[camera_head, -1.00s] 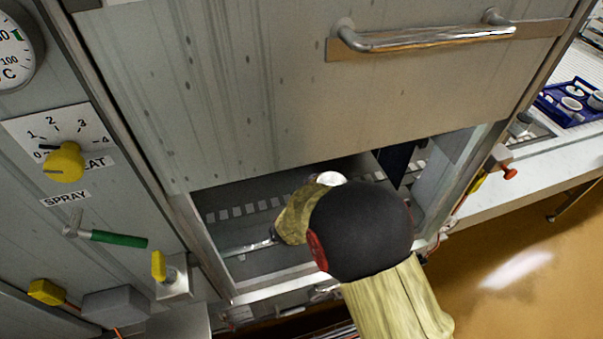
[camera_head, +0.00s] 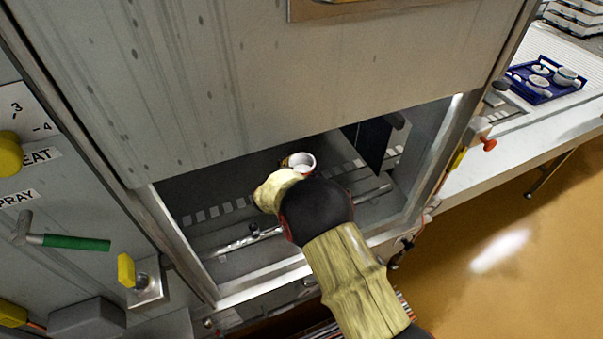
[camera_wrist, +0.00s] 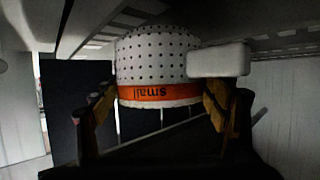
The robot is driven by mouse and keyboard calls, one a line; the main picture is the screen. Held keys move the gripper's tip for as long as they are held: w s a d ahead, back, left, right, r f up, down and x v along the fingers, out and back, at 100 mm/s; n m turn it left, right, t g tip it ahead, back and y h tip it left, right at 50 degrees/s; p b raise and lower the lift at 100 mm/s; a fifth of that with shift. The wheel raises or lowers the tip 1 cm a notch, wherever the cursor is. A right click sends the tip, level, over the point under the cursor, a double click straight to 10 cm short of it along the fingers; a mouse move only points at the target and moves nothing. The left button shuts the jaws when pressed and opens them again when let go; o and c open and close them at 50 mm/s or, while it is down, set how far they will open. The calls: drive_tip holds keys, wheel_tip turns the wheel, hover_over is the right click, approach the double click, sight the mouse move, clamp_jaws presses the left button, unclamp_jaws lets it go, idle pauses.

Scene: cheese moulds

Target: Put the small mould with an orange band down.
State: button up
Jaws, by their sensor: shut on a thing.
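The small mould (camera_wrist: 158,62) is white with rows of dark holes and an orange band marked "small". It shows large in the wrist view, between the two fingers of my gripper (camera_wrist: 158,108), which is shut on it. In the head view the mould (camera_head: 302,161) shows as a white open cup at the end of my gripper (camera_head: 288,170), inside the opening of the metal cabinet (camera_head: 230,90). Whether the mould touches anything below it cannot be told.
The cabinet's raised door hangs above my arm, and a side wall (camera_head: 440,150) stands to the right. A dark flap (camera_head: 374,143) hangs inside. A slotted floor (camera_head: 215,211) and a metal rail (camera_head: 250,240) lie below. A blue tray (camera_head: 545,97) with white moulds stands on the right counter.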

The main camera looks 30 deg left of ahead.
sight(304, 169)
drive_tip(key=shift+f+b, duration=0.35)
drive_tip(key=shift+f, duration=1.2)
drive_tip(key=shift+f, duration=0.2)
drive_tip(key=o, duration=1.2)
drive_tip(key=shift+s+r, duration=0.1)
drive_tip(key=shift+r, duration=0.15)
drive_tip(key=p+v, duration=0.2)
drive_tip(key=v, duration=0.4)
drive_tip(key=shift+s+r, duration=0.1)
drive_tip(key=shift+s, duration=0.5)
